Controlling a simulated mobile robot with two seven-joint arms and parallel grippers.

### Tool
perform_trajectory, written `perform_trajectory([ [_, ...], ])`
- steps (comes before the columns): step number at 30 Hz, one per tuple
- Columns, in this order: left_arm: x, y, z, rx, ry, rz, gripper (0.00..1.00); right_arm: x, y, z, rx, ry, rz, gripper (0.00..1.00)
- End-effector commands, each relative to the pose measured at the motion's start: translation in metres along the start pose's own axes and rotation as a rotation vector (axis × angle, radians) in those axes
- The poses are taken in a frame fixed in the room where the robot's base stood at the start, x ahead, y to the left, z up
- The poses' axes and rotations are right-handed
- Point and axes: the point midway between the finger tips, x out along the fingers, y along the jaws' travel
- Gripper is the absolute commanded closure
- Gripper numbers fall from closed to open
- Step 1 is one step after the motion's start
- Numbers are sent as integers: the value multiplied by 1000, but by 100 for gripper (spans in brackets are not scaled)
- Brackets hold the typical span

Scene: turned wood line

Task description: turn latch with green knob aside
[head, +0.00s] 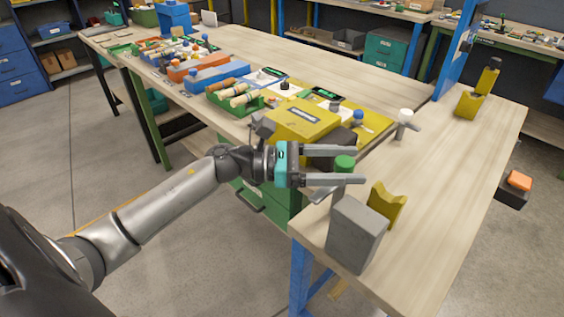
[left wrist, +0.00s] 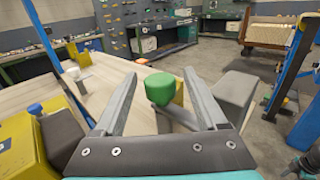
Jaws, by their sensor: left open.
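The green knob (head: 344,163) is a short cylinder near the front edge of the wooden table, next to a grey block. In the left wrist view the green knob (left wrist: 160,86) tops a post, with a dark grey latch bar (left wrist: 173,114) reaching right from below it toward the grey block. My left gripper (head: 358,167) is open and level, its fingers on either side of the knob. In the left wrist view the open fingers (left wrist: 160,77) frame the knob, with visible gaps on both sides. My right gripper is not in view.
The grey block (head: 355,232) and a yellow notched bracket (head: 386,206) stand close to the knob. A latch with a white knob (head: 405,115) stands farther back. The tabletop at right is mostly clear.

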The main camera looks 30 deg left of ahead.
Motion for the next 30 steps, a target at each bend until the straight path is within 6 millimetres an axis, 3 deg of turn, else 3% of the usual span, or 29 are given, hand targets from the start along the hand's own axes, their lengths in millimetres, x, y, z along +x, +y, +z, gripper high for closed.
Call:
perform_trajectory([
  [9,-61,0,-2,-2,3,2,26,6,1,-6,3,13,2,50],
  [18,-107,0,-1,-2,2,1,26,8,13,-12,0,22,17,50],
  [30,-122,0,0,0,0,0,26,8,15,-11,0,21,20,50],
])
